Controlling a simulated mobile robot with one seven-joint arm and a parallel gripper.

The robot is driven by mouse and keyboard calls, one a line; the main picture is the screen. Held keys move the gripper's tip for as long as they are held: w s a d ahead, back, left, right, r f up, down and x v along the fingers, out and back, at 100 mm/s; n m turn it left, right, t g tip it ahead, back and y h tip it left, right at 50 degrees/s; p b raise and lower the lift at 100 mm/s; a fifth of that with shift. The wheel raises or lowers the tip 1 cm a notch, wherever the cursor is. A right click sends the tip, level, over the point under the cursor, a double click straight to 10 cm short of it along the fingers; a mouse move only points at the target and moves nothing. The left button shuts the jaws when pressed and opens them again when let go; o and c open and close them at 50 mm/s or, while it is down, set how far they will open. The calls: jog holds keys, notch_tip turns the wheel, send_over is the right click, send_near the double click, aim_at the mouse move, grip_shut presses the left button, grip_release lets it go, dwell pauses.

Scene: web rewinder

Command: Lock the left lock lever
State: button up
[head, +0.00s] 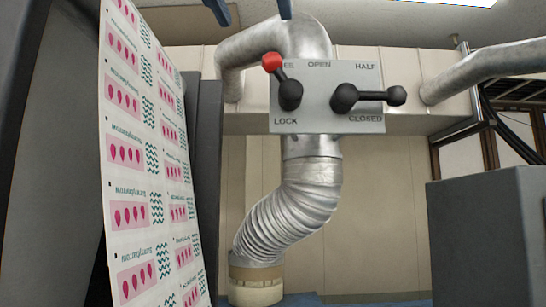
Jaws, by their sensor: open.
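The left lock lever (282,80) is on a grey panel (318,115). It has a black hub and a red knob (272,61), and its arm points up and slightly left from the hub. The word LOCK is printed below it, and a partly covered label ending in "EG" sits by the knob. My gripper (252,10) shows only as two blue fingertips at the top edge, spread apart and empty. In the picture they are above the panel and clear of the lever; their distance in depth is hard to tell.
A second, all-black lever (372,96) on the panel points right, between the labels HALF and CLOSED. A silver duct (290,205) runs behind and below the panel. A printed web (140,160) stands at the left, and a grey box (485,235) at lower right.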

aim_at(271, 56)
jog(key=w+p, duration=0.2)
jog(key=w, duration=0.1)
jog(key=w+d+p, duration=0.1)
jog(key=w+p, duration=0.1)
jog(key=w, duration=0.2)
jog(key=w+d+p, duration=0.1)
jog(key=w+p, duration=0.1)
jog(key=w, duration=0.1)
jog(key=shift+w+r, duration=0.15)
jog(key=shift+w, duration=0.25)
jog(key=shift+w+d+f+p, duration=0.1)
jog(key=shift+w+p, duration=0.1)
jog(key=shift+w, duration=0.15)
jog(key=shift+w+f+p, duration=0.1)
jog(key=shift+w+p, duration=0.05)
jog(key=shift+w, duration=0.2)
jog(key=shift+c, duration=0.2)
grip_shut()
